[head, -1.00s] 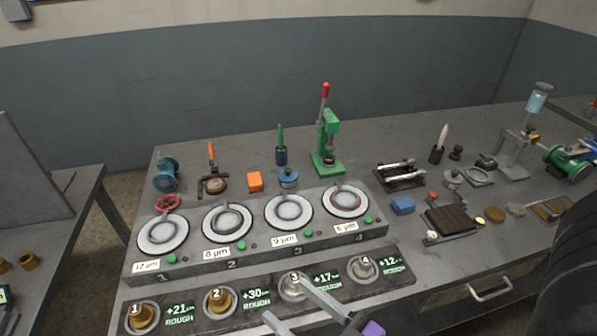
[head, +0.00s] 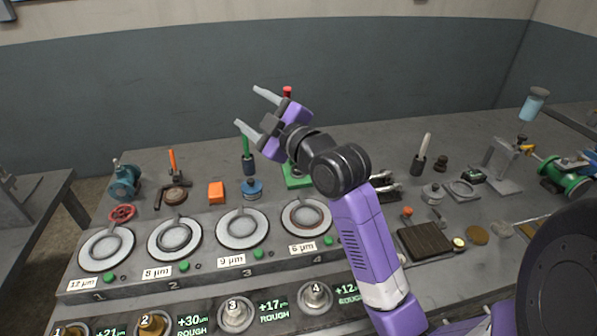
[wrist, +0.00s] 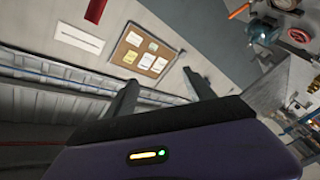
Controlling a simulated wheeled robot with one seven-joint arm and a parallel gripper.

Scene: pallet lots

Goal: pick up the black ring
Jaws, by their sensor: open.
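The darkest ring I can make out is a thin ring (head: 160,240) lying flat on the round pale plate (head: 152,246) numbered 2, the one labelled 8 µm. I take it for the black ring, though it is small and its colour is hard to judge. My gripper (head: 246,105) is open and empty, raised high above the back of the bench, up and to the right of that ring. In the wrist view my gripper's two fingers (wrist: 161,92) stand apart with only the far wall between them. The ring does not show in the wrist view.
Plates 1, 3 and 4 stand in the same row; plate 4 (head: 306,217) bears a brownish ring. Behind them are an orange block (head: 216,192), a blue pot (head: 251,189) and a green press (head: 297,178), partly hidden by my arm. Numbered knobs (head: 235,314) line the front.

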